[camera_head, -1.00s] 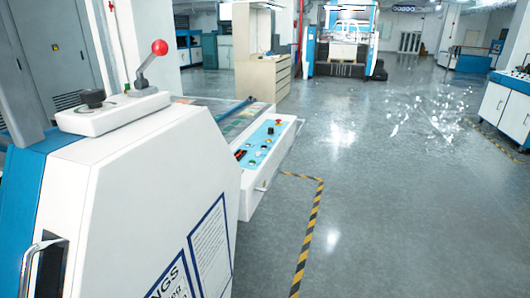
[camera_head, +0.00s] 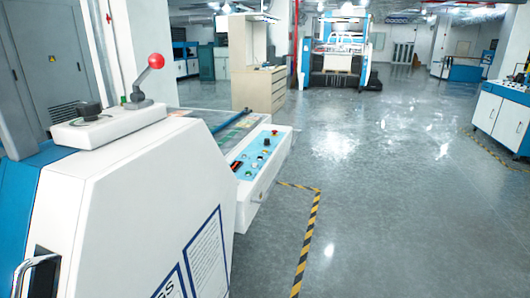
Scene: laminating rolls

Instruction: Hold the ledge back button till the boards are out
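A blue control panel (camera_head: 256,158) with several small coloured buttons and knobs sits on the side of the white laminating machine (camera_head: 130,205) at the left. Which of the buttons is the ledge back button is too small to tell. A flat bed with greenish sheets (camera_head: 232,130) lies just behind the panel; I cannot tell whether these are the boards. A lever with a red ball (camera_head: 156,61) and a black knob (camera_head: 90,110) stand on top of the machine. My gripper is not in view.
A beige cabinet (camera_head: 262,90) stands behind the panel, and a blue and white machine (camera_head: 335,50) stands at the back. A white cabinet (camera_head: 502,115) is at the right. Yellow-black floor tape (camera_head: 308,235) runs beside the machine. The grey floor in the middle is clear.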

